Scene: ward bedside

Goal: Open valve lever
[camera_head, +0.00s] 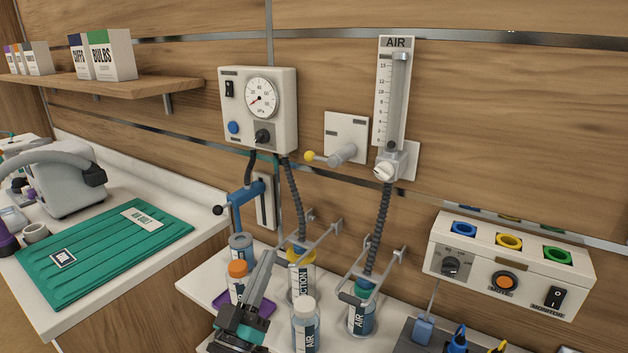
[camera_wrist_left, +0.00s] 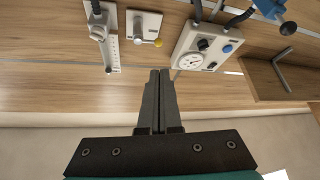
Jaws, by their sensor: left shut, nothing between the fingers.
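The valve lever (camera_head: 326,158) is a short grey lever with a yellow ball tip. It sits on a cream wall plate (camera_head: 353,126) between the gauge box and the AIR flowmeter, and points left. In the left wrist view, which is turned over, the lever (camera_wrist_left: 147,41) and its plate are at the top. My left gripper (camera_head: 268,256) is low in the head view, below and left of the lever and apart from it. Its fingers (camera_wrist_left: 160,72) are shut together and empty. My right gripper is not in view.
A gauge box (camera_head: 288,108) hangs left of the lever and the AIR flowmeter (camera_head: 391,95) right of it. A blue bracket (camera_head: 237,200) with a black knob sticks out below the gauge. Bottles, including an orange-capped bottle (camera_head: 237,283), stand around my gripper. Wire holders and hoses project below the lever.

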